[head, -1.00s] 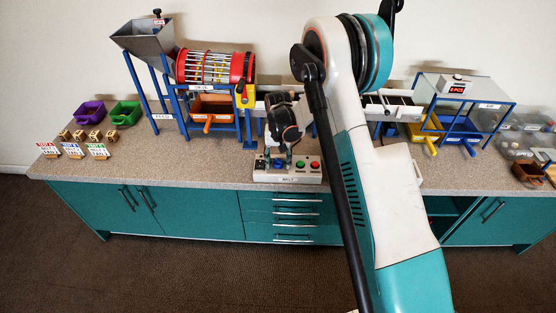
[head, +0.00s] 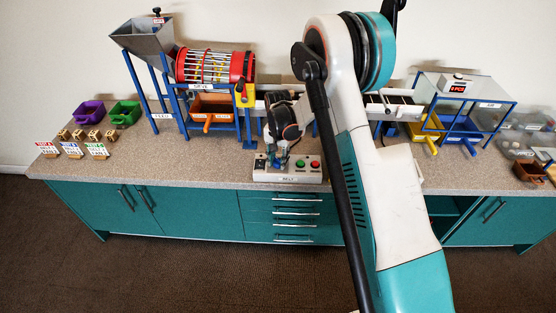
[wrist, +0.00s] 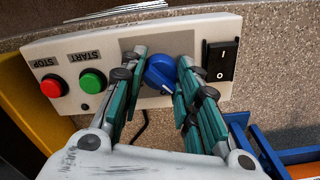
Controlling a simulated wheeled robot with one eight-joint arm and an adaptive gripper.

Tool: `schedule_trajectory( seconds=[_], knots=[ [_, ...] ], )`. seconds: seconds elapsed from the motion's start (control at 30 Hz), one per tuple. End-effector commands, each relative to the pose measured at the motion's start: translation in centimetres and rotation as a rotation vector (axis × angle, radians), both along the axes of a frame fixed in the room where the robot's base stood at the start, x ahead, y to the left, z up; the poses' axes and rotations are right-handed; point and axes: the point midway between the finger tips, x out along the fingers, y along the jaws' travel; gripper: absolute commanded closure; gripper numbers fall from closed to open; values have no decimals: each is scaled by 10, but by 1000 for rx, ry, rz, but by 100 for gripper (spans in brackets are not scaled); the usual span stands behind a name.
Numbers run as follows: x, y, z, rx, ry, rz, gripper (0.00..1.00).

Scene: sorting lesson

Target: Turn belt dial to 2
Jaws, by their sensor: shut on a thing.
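The belt control box (head: 287,174) stands near the counter's front edge, labelled BELT on its front. Its blue dial (wrist: 160,72) shows in the wrist view between my two green fingers, with a light pointer mark on it. My gripper (wrist: 162,80) is shut on the dial from above. In the head view my gripper (head: 279,160) covers most of the dial. The numbers round the dial are hidden or too small to read. The green START button (wrist: 93,81), red STOP button (wrist: 54,86) and black rocker switch (wrist: 221,62) sit on the same box.
A red sieve drum (head: 215,67) and a grey hopper (head: 146,40) stand behind to the left. An orange bin (head: 212,105) sits under the drum. Purple (head: 89,112) and green (head: 125,113) bins lie at the left.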

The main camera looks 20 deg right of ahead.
Motion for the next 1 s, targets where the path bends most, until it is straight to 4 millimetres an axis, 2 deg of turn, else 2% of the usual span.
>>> schedule_trajectory(
  seconds=[0.5,0.73,1.0],
  knots=[
    [0,0,-1,0,0,-461,94],
    [0,0,0,0,0,-600,94],
    [0,0,0,0,0,-681,94]
  ],
)
